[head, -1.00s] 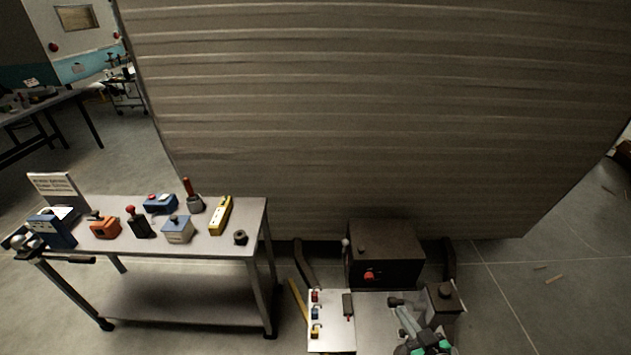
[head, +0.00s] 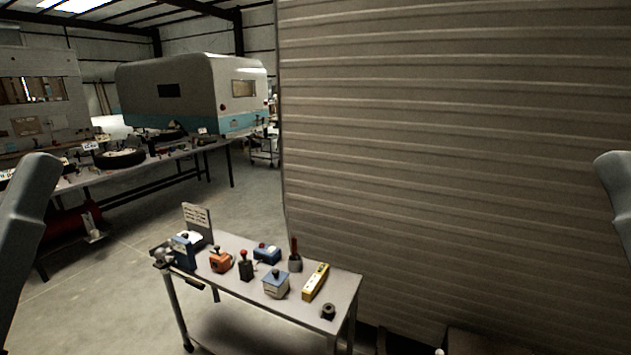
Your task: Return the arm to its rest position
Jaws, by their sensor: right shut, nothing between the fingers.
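A grey link of my left arm (head: 28,235) rises along the left edge of the head view. A grey link of my right arm (head: 616,190) shows at the right edge, cut off by the picture border. Both links stand apart, at either side of the view. No fingers of either gripper show, and I see neither arm touching anything.
A metal cart (head: 345,290) with several small devices stands at the lower middle, including a yellow control box (head: 316,282). A large ribbed camper wall (head: 450,150) fills the right. A long workbench (head: 160,170) stands at the left. Open floor (head: 110,285) lies between.

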